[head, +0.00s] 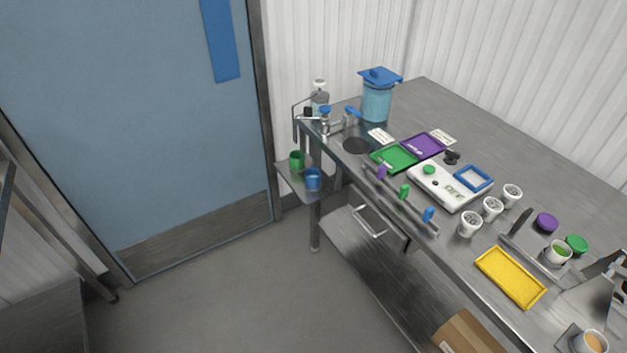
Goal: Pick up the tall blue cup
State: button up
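A blue cup (313,179) stands upright on a small metal side shelf (287,181) at the left end of the workbench. A green cup (297,160) stands just behind it to the left. The blue cup is small in the picture, and its height is hard to judge. A larger light-blue container (377,103) with a blue lid stands at the back of the bench. I do not see my gripper in the head view.
The metal bench (425,98) holds a green tray (394,157), a purple tray (424,145), a white scale (446,187), white cups (471,224) and a yellow tray (510,277). A tap (340,124) rises near the side shelf. Open floor (215,300) lies in front.

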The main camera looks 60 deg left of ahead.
dwell(0.4)
jog(key=o, duration=1)
jog(key=shift+c, duration=0.2)
